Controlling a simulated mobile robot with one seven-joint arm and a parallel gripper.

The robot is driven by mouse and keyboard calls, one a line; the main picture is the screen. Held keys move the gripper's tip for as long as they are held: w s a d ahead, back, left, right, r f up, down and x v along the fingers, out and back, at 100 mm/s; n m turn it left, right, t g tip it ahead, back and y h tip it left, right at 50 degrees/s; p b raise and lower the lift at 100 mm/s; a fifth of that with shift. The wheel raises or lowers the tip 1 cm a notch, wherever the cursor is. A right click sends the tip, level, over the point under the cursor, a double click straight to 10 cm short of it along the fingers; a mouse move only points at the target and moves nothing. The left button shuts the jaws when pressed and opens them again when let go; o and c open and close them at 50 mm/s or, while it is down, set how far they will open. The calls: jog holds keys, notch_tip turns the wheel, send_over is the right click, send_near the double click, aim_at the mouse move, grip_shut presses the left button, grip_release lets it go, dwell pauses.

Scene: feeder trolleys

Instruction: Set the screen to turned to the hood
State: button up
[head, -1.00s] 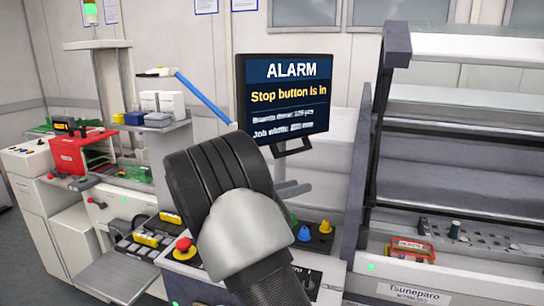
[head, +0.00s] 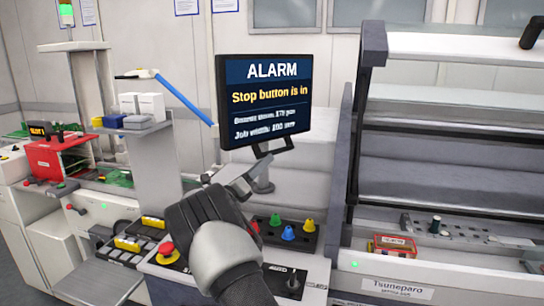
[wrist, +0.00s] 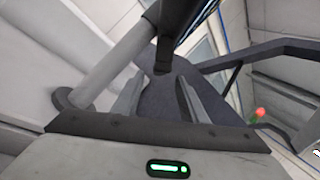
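The screen (head: 265,100) is a dark-framed monitor reading "ALARM, Stop button is in" in the head view. It faces towards me, with a dark bracket and a short pale post below it. My gripper (head: 243,178) is just below the screen's lower left edge, pointing up towards the bracket. In the wrist view my gripper (wrist: 158,98) has its two fingers apart with a gap between them. A dark edge, probably the screen or its bracket (wrist: 167,35), lies ahead of them; contact is not clear. A grey post (wrist: 115,62) stands beside the left finger.
A large pale hood (head: 450,110) with a dark side frame stands to the right. Below are coloured knobs (head: 288,232), a red stop button (head: 168,250) and a key switch (head: 293,283).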

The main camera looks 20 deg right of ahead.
jog(key=x, duration=0.6)
grip_shut()
